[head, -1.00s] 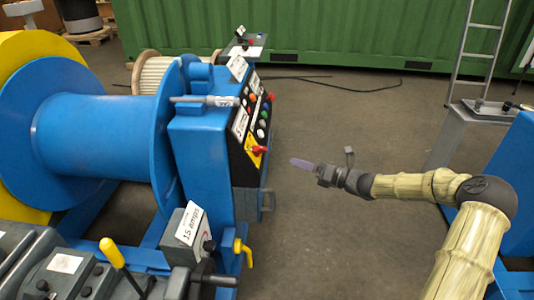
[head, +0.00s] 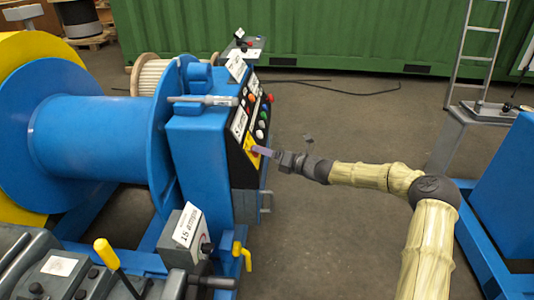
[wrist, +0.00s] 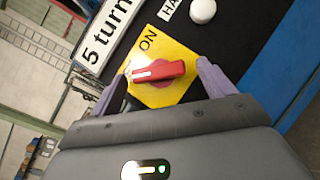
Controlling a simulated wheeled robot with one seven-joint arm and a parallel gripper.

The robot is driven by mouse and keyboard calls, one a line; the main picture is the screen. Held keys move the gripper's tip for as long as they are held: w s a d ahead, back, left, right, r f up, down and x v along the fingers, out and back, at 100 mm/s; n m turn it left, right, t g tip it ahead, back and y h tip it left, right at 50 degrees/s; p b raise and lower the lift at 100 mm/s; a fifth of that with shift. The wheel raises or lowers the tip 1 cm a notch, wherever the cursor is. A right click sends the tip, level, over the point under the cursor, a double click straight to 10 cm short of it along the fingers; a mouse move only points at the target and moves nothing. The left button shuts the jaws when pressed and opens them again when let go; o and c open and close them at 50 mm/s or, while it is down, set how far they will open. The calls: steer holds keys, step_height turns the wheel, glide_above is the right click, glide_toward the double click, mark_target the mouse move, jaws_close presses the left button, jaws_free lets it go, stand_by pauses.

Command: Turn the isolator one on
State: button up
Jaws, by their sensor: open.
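The isolator's red rotary handle (wrist: 158,72) sits on a yellow plate (wrist: 172,50) marked "ON" in the wrist view. The handle lies across the plate, and the "ON" mark is just above it in that view. My gripper (wrist: 162,88) is open, with one purple finger on each side of the handle. I cannot tell whether the fingers touch it. In the head view my gripper (head: 264,151) is at the lower part of the black control panel (head: 243,158) and hides most of the handle.
The panel carries several buttons (head: 262,124) above the isolator and a "5 turn" label (wrist: 105,35). A blue cabinet and cable drum (head: 100,135) stand left. A yellow-handled lever (head: 107,252) is at the lower left.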

steer(key=shift+a, duration=0.1)
steer(key=shift+s+a, duration=0.1)
steer(key=shift+a, duration=0.05)
steer(key=c, duration=1)
